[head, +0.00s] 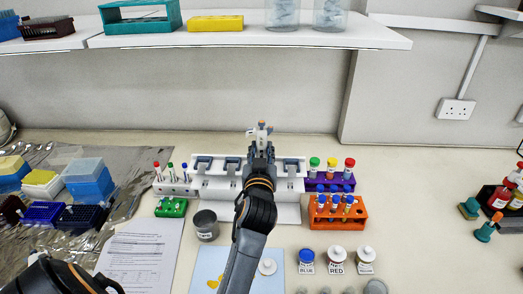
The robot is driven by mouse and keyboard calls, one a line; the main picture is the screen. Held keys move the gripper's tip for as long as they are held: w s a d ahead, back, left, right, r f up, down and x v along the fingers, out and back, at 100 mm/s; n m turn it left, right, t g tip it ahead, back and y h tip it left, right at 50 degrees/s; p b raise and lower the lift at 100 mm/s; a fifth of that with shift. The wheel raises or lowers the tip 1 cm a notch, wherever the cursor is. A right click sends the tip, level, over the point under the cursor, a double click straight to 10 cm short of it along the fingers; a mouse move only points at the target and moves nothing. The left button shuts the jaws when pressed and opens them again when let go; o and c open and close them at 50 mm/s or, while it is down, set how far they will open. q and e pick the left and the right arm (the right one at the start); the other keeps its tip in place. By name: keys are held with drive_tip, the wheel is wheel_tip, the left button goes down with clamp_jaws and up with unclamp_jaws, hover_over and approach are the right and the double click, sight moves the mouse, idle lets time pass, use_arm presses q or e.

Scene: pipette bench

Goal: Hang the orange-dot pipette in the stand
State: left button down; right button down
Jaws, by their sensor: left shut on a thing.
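My left gripper (261,148) is shut on a pipette (262,131), whose pale upper part shows above the fingers with a small orange mark at its top. The gripper and my wrist hide the lower part of the pipette. The white stand (217,189) is on the bench behind and beside my arm, with several grey-blue holders along its top. The gripper is over the middle of the stand, which it partly covers. I cannot tell whether the pipette touches a holder. My right gripper is not in view.
A rack of coloured tubes (175,188) stands left of the stand. Purple (345,184) and orange (352,219) tube racks stand to its right. A grey cup (206,227) and lidded jars (337,258) are in front. A shelf (250,39) runs above. Bench at right centre is clear.

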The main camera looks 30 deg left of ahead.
use_arm(q)
drive_tip(key=shift+f+b, duration=0.3)
drive_tip(key=shift+f, duration=0.1)
drive_tip(key=c, duration=1)
unclamp_jaws()
drive_tip(key=shift+s, duration=0.1)
